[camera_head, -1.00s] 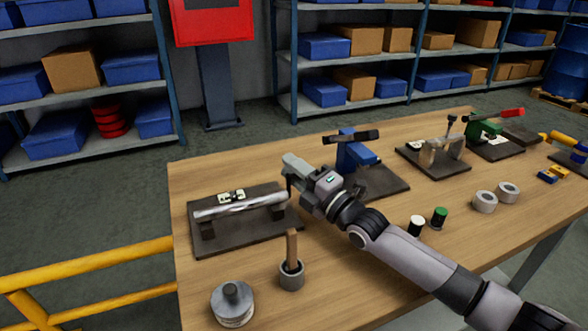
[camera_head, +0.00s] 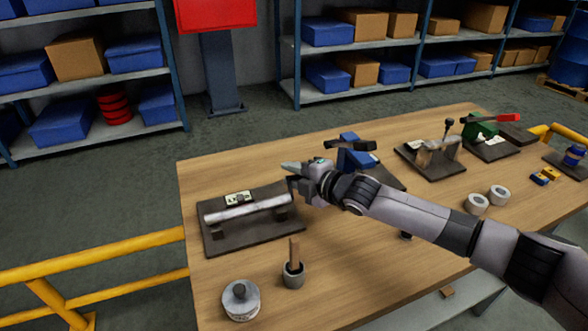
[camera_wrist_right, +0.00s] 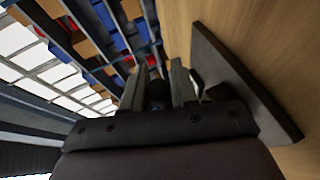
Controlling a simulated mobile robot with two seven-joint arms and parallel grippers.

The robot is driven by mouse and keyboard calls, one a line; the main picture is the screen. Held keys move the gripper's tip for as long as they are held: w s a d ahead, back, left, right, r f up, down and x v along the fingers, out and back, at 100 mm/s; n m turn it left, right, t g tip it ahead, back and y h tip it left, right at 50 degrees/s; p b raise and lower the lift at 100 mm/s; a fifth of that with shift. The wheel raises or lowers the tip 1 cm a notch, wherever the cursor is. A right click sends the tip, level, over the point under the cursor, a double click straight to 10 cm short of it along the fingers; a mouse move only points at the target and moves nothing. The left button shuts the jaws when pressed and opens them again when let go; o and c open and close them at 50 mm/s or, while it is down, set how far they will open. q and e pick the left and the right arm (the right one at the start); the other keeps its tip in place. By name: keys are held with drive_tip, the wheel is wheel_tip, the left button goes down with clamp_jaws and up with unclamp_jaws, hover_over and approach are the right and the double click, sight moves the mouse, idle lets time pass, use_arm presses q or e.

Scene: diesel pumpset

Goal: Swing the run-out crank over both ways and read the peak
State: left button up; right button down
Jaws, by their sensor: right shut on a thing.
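The run-out fixture is a dark base plate (camera_head: 255,240) at the left of the table, with a silver shaft (camera_head: 245,208) lying level on two dark supports. A small white plate with dark markings (camera_head: 238,198) stands behind the shaft; I cannot read it. My right gripper (camera_head: 290,175) is at the shaft's right end. In the right wrist view its fingers (camera_wrist_right: 157,88) are shut on a small dark piece (camera_wrist_right: 158,94), apparently the crank's grip. The crank arm is mostly hidden by the gripper. My left gripper is not in view.
A wooden-handled tool stands in a grey cup (camera_head: 293,275) in front of the fixture, beside a round metal part (camera_head: 241,300). A blue vise-like device (camera_head: 355,150) stands close behind my right arm. Grey rings (camera_head: 477,204) lie farther right. A yellow rail (camera_head: 90,255) runs left of the table.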

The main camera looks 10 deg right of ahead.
drive_tip(key=shift+w+f+g, duration=0.15)
drive_tip(key=shift+g, duration=0.25)
idle(0.4)
drive_tip(key=c, duration=1)
unclamp_jaws()
drive_tip(key=shift+v, duration=3.6)
